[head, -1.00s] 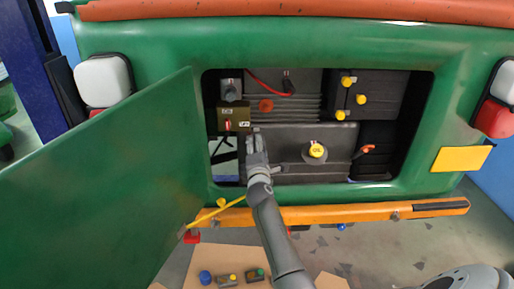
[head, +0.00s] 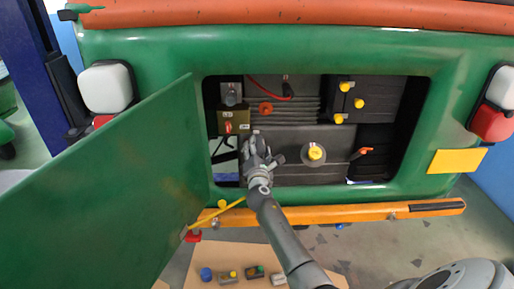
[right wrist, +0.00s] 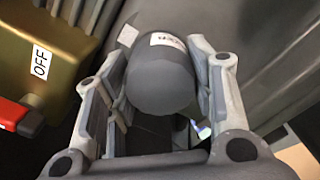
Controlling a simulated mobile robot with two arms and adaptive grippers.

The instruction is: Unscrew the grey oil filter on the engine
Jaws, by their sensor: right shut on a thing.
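The grey oil filter (right wrist: 160,82) is a rounded dark grey cylinder with a white label, on the engine's side in the right wrist view. My right gripper (right wrist: 164,62) has a finger on each side of it and is shut on it. In the head view my right gripper (head: 256,146) reaches into the open bay at the left part of the engine (head: 330,133) and hides the filter. Whether the filter has turned on its seat cannot be told. My left gripper is not in view.
A brass-coloured box (right wrist: 45,52) marked OFF, with a red lever (right wrist: 15,113), sits close left of the gripper. The green hatch door (head: 110,190) hangs open at left. The yellow oil cap (head: 315,153) is to the right. An orange bumper (head: 340,212) runs below the opening.

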